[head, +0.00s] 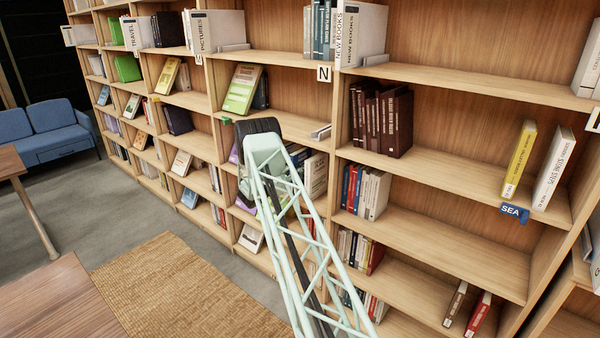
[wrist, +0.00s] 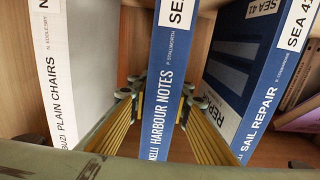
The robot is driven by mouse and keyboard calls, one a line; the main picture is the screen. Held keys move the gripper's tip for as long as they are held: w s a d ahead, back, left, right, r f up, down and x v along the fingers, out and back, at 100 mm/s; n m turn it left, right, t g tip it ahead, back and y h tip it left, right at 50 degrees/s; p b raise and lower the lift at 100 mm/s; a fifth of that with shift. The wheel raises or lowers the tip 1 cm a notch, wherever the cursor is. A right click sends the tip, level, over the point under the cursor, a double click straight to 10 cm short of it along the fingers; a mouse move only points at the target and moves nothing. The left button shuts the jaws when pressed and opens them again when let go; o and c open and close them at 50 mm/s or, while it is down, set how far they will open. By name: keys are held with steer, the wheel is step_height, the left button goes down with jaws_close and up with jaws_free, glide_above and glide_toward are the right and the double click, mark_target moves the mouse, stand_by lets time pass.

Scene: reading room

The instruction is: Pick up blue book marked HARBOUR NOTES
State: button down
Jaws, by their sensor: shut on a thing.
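The blue book marked HARBOUR NOTES (wrist: 165,85) stands upright in the middle of the wrist view, its spine toward me and a white SEA label at its top. My gripper (wrist: 162,105) has one yellow-ribbed finger on each side of this book and is shut on it. The book's lower end is hidden behind the gripper body. In the head view my pale green lattice arm reaches toward the shelves, and the gripper and the held book cannot be made out there.
In the wrist view a white book, PLAIN CHAIRS (wrist: 60,80), stands left of the held book, with a gap between. A blue book, SAIL REPAIR (wrist: 262,85), leans on the right. Wooden bookcase shelves (head: 450,165) fill the head view. A blue sofa (head: 55,130) stands far left.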

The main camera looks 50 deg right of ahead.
mark_target(300, 154)
steer(key=shift+r, duration=0.15)
steer(key=shift+a+r+p, duration=0.2)
steer(key=shift+r+p, duration=0.1)
steer(key=shift+r, duration=0.4)
step_height(300, 154, up, 5)
steer(key=shift+r+p, duration=0.15)
steer(key=shift+p, duration=0.4)
steer(key=a+p, duration=0.2)
steer(key=a, duration=1.7)
steer(key=shift+w+a, duration=0.3)
